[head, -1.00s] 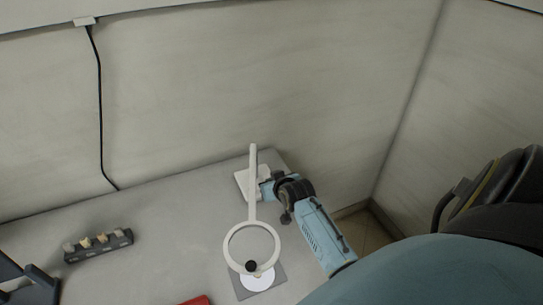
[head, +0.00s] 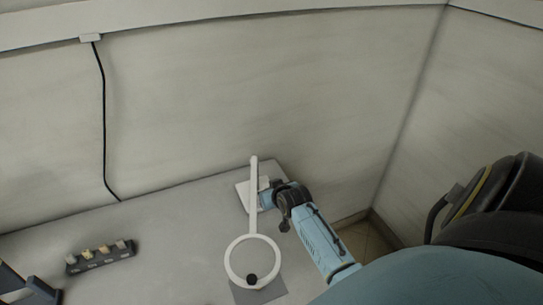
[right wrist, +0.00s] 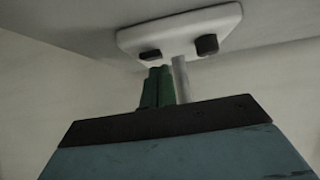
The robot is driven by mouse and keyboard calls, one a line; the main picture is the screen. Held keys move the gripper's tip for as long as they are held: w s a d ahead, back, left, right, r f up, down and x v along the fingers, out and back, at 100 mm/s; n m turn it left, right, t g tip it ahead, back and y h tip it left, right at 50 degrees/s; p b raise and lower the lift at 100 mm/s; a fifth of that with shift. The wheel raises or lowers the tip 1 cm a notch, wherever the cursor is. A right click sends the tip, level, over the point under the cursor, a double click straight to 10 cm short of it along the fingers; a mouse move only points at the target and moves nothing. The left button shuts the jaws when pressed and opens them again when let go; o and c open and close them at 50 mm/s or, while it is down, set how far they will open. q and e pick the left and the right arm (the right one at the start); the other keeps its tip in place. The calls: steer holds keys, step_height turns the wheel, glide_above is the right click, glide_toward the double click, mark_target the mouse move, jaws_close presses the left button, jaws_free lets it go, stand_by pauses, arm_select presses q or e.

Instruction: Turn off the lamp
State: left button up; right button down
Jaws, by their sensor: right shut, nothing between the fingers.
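The white lamp has a ring-shaped head (head: 229,272) over a grey mat, a straight white arm (head: 253,200), and a white base (head: 243,197) near the table's back right corner. In the right wrist view the base (right wrist: 178,30) shows two dark buttons: a flatter left one (right wrist: 150,55) and a taller right one (right wrist: 207,45). A grey post (right wrist: 180,80) stands between them. My right gripper (right wrist: 157,72) is shut and empty, its green fingertips just at the left button; I cannot tell if they touch. My left gripper is not in view. Whether the lamp is lit is unclear.
A dark rack with several small pieces (head: 100,258) sits on the table's left. A dark angular object (head: 28,290) is at the lower left edge. A black cable (head: 104,120) runs down the wall. The table between rack and lamp is clear.

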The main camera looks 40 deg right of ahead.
steer(key=shift+w+r, duration=0.15)
steer(key=shift+w, duration=0.05)
stand_by(0.3)
steer(key=shift+s+r, duration=0.25)
steer(key=p+v, duration=0.2)
steer(key=v, duration=1)
steer(key=shift+s+r, duration=0.2)
steer(key=shift+s, duration=0.05)
steer(key=shift+a, duration=0.1)
